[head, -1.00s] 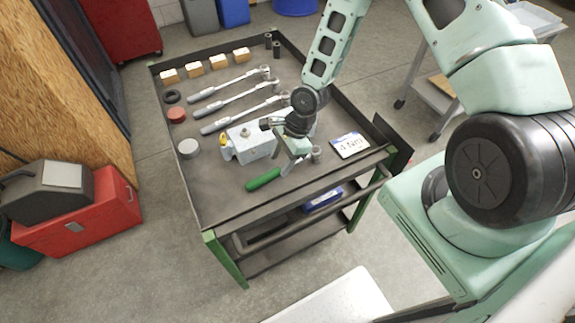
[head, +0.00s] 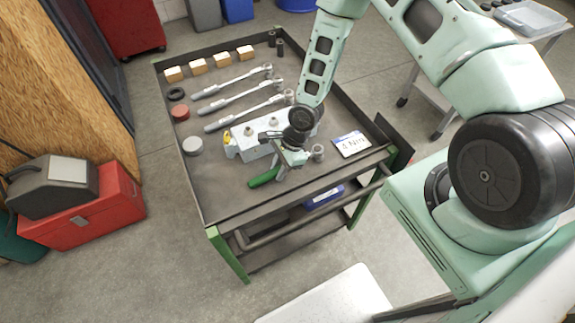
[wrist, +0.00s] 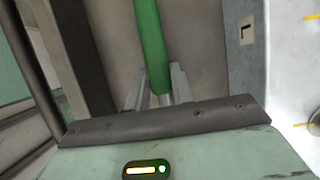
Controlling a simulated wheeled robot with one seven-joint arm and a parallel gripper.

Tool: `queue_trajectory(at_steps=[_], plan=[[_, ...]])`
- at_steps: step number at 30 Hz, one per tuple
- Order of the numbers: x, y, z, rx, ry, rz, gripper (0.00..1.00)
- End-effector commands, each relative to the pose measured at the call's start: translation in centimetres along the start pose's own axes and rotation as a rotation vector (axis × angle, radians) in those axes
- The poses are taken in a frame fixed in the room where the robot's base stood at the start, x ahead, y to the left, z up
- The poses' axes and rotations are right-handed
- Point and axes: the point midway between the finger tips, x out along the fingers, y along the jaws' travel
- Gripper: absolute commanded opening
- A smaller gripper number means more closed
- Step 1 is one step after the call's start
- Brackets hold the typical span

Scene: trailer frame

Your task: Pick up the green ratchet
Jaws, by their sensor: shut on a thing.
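The green ratchet has a green handle (head: 264,178) that sticks out to the lower left of my gripper on the cart top in the head view. My gripper (head: 287,164) is over the ratchet's middle and hides most of its metal part. In the wrist view the green handle (wrist: 150,45) runs down between the fingers of my gripper (wrist: 155,95), which are shut on the ratchet. I cannot tell whether the ratchet is clear of the cart surface.
A grey metal block (head: 247,146) lies just behind my gripper. A small metal socket (head: 318,152) and a "4 Nm" card (head: 350,144) are to the right. Several silver wrenches (head: 225,102) lie further back. The cart (head: 222,205) has a raised rim; its front left is bare.

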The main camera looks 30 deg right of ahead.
Motion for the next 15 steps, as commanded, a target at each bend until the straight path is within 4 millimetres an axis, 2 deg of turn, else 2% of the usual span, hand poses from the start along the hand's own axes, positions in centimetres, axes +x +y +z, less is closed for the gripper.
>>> queue_trajectory(at_steps=[8, 15], plan=[[-0.9, -0.2, 0.3, 0.002, 0.000, -0.004, 0.00], [-4.1, -0.2, 1.6, 0.001, 0.000, -0.005, 0.00]])
